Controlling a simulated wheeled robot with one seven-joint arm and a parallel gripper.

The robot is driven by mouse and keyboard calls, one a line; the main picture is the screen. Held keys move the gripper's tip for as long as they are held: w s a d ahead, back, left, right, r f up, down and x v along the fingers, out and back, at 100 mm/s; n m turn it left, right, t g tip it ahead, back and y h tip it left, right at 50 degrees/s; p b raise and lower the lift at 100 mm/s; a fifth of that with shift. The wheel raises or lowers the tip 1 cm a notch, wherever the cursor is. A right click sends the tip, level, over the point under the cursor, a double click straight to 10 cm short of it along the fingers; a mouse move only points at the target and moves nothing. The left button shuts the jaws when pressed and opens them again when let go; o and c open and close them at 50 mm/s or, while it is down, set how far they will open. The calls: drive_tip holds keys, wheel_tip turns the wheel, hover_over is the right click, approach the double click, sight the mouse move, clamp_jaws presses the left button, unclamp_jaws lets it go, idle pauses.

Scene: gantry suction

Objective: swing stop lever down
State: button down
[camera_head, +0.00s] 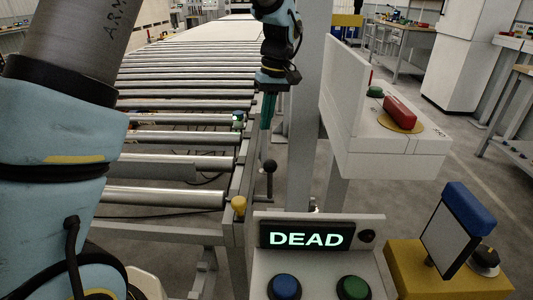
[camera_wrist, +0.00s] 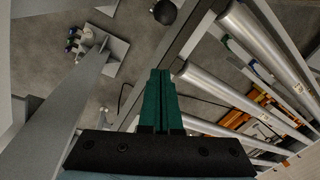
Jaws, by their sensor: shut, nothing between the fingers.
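A lever with a black ball knob (camera_head: 270,167) stands upright on the side rail at the near end of the roller conveyor, in the head view. The same black knob (camera_wrist: 165,12) shows at the top edge of the wrist view. My gripper (camera_head: 266,126) has green fingers that point down beside the conveyor rail, above and apart from the knob. In the wrist view my gripper (camera_wrist: 160,73) has its fingers together with nothing between them, and the knob lies past the fingertips. The lower part of the lever is partly hidden by the control panel.
The roller conveyor (camera_head: 173,163) runs along the left. A yellow knob (camera_head: 239,205) sits by its near corner. A panel display (camera_head: 307,237) reading "DEAD" stands in front. A grey post (camera_head: 307,90) and a white box with a red handle (camera_head: 401,112) stand to the right.

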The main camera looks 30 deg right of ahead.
sight(270, 182)
drive_tip(key=s+a+f+p, duration=0.1)
drive_tip(key=s+f+p, duration=0.2)
drive_tip(key=f, duration=0.5)
drive_tip(key=shift+s+a+f, duration=0.2)
drive_tip(key=shift+a+f, duration=0.1)
drive_tip(key=shift+f, duration=0.05)
idle(0.3)
